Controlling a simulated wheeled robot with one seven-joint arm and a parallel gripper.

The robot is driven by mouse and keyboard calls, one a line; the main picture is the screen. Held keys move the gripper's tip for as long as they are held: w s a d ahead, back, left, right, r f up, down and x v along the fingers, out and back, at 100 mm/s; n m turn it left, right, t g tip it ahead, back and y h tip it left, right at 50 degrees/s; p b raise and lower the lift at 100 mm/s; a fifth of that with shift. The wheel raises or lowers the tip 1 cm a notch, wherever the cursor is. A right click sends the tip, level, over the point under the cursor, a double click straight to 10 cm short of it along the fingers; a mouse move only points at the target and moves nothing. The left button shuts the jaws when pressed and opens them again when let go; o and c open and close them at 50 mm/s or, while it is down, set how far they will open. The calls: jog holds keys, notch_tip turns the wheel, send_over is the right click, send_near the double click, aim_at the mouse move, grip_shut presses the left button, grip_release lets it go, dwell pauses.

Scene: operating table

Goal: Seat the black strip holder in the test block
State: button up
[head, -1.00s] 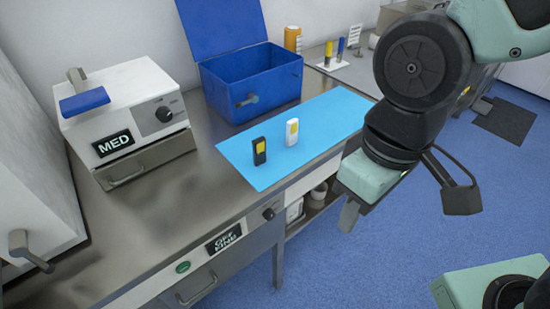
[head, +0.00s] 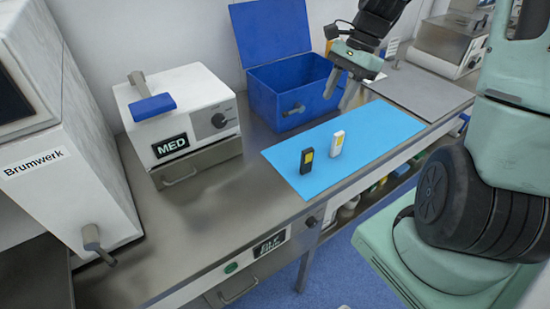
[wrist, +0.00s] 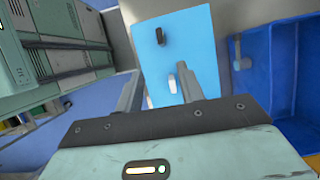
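The black strip holder (head: 307,161), with a yellow patch, stands upright on the blue mat (head: 375,124). It also shows near the top of the wrist view (wrist: 160,36). A similar white holder (head: 337,143) stands close to its right and shows in the wrist view (wrist: 172,83). My gripper (head: 342,90) is above the table between the blue box and the mat, apart from both holders. In the wrist view its two fingers (wrist: 160,75) are spread with nothing gripped. I cannot make out the test block; my arm covers part of the back of the table.
An open blue box (head: 278,98) stands behind the mat, close to my gripper. A white MED device (head: 190,115) is left of it, and a Brumwerk cabinet (head: 60,175) is at far left. The steel table (head: 215,215) is bare in front of the MED device.

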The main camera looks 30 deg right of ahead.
aim_at(309, 150)
jog(key=p+x, duration=0.1)
jog(key=x, duration=0.4)
jog(key=p+x, duration=0.1)
jog(key=x, duration=0.4)
jog(key=p+x, duration=0.1)
jog(key=x, duration=0.5)
jog(key=shift+a+r, duration=0.15)
jog(key=shift+a, duration=0.2)
jog(key=shift+a+f, duration=0.2)
jog(key=shift+f, duration=0.45)
grip_shut()
